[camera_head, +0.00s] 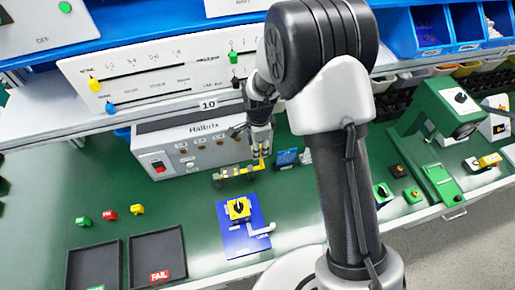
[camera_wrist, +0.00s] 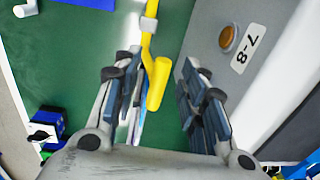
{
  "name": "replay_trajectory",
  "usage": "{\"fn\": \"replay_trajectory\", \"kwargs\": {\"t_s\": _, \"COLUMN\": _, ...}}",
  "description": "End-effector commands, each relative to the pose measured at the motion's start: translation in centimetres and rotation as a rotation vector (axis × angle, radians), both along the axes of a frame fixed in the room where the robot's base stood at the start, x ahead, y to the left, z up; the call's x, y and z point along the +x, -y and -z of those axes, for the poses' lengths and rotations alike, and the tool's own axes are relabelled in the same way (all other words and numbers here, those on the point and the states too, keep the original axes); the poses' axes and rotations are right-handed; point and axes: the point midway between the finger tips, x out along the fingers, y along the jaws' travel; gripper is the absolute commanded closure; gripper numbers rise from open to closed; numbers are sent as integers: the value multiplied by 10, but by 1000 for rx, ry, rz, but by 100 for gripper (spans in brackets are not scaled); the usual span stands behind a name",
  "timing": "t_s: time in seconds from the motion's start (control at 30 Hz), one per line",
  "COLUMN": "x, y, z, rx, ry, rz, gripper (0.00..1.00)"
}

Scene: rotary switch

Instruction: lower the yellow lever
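The yellow lever (camera_head: 262,163) stands up from a yellow fitting (camera_head: 236,172) on the green bench, in front of the grey Halbrix box. In the wrist view the lever (camera_wrist: 157,85) reaches in between my two fingers. My gripper (camera_head: 261,142) is above the fitting, pointing down, with its fingers on either side of the lever's end. In the wrist view my gripper (camera_wrist: 158,68) is open. The lever is nearer the left finger, and a clear gap shows to the right finger. Whether the left finger touches it I cannot tell.
The Halbrix box (camera_head: 190,143) stands close behind and left of my gripper. A blue plate (camera_head: 235,240) with a yellow-black rotary switch (camera_head: 239,207) lies in front. Black trays (camera_head: 157,255) are at the front left. A green machine (camera_head: 432,115) stands right.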

Motion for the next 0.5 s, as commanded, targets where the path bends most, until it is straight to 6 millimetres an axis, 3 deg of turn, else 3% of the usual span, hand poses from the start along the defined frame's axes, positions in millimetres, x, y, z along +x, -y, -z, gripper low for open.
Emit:
{"fn": "replay_trajectory", "kwargs": {"t_s": 0.13, "x": 1, "y": 0, "z": 12, "rx": 0, "ry": -1, "rz": 0, "gripper": 61}}
{"fn": "replay_trajectory", "kwargs": {"t_s": 0.5, "x": 1, "y": 0, "z": 14, "rx": 0, "ry": 0, "rz": 0, "gripper": 65}}
